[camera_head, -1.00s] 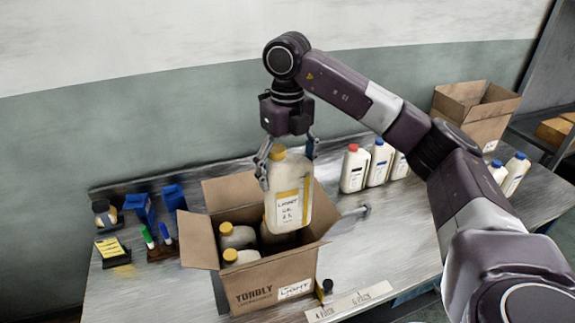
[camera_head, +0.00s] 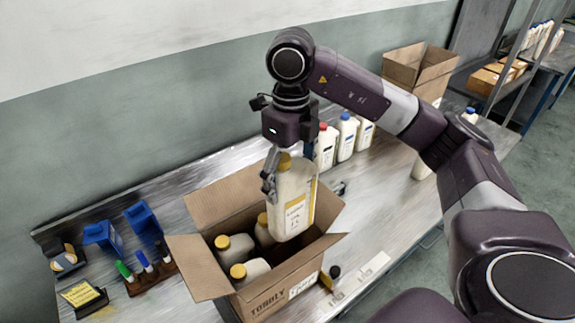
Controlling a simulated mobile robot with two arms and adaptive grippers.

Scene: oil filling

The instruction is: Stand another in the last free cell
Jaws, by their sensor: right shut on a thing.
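My right gripper (camera_head: 287,172) is shut on the neck area of a white bottle (camera_head: 294,205) with a yellow cap and a yellow-edged label. It holds the bottle upright over the right part of an open cardboard carton (camera_head: 262,304). The bottle's lower end is around the height of the open flaps; whether it is inside the rim is hard to tell. Three yellow-capped bottles stand in the carton: back left (camera_head: 235,246), front left (camera_head: 250,269) and behind the held bottle (camera_head: 263,233). The carton's right side looks dark and empty. My left gripper is out of view.
Bottles with a red cap (camera_head: 326,150) and blue caps (camera_head: 347,140) stand behind the carton. Another open carton (camera_head: 420,72) is at the back right. Blue bins (camera_head: 103,238) and a marker holder (camera_head: 152,280) stand left. A black-capped item (camera_head: 333,276) lies near the front.

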